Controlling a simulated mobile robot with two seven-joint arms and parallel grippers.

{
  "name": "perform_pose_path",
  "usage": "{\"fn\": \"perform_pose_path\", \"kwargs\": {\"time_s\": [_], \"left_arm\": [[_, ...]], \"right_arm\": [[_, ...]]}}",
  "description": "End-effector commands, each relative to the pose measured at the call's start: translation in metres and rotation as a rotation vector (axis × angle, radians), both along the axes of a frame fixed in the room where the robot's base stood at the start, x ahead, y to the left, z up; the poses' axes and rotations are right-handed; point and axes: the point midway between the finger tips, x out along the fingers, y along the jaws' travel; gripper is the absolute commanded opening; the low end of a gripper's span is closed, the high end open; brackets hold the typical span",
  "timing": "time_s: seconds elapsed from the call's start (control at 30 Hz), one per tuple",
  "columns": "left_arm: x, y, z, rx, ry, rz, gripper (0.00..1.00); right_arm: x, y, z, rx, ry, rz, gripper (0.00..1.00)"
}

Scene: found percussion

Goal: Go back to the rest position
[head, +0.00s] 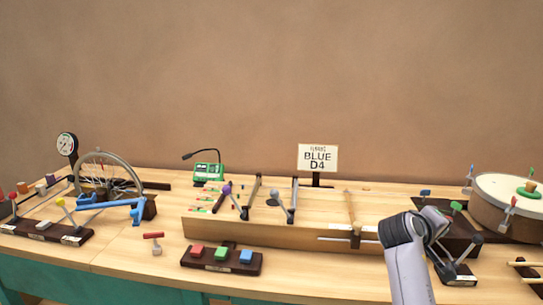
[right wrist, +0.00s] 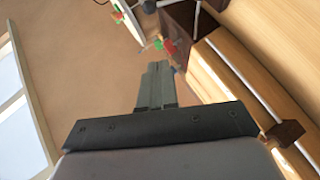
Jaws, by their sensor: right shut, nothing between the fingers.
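My right gripper (right wrist: 157,70) shows in the right wrist view with its two grey fingers together and nothing between them. In the head view my right arm comes in from the bottom right and reaches over the bench's right part, near a dark brown box (head: 447,236). My left gripper is not in view.
The wooden bench (head: 130,262) carries a long wooden box (head: 270,230), a drum (head: 492,212), a bicycle wheel (head: 133,172) and a block with coloured pads (head: 222,267). A "BLUE D4" sign (head: 318,158) stands behind. Clear bench lies at front left.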

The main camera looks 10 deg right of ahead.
Motion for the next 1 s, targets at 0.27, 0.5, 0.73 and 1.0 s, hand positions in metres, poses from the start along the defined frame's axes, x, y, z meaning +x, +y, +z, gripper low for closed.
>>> {"fn": "perform_pose_path", "kwargs": {"time_s": [0.27,0.5,0.73,1.0], "left_arm": [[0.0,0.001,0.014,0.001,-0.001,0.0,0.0],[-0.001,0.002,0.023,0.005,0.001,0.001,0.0],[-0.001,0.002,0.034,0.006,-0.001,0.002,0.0],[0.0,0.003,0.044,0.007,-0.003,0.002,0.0]], "right_arm": [[-0.023,0.036,-0.098,0.12,-0.058,0.249,0.0],[-0.07,0.086,-0.167,0.32,-0.12,0.434,0.0],[-0.143,0.142,-0.215,0.593,-0.176,0.549,0.0],[-0.237,0.201,-0.234,0.948,-0.247,0.566,0.0]]}}
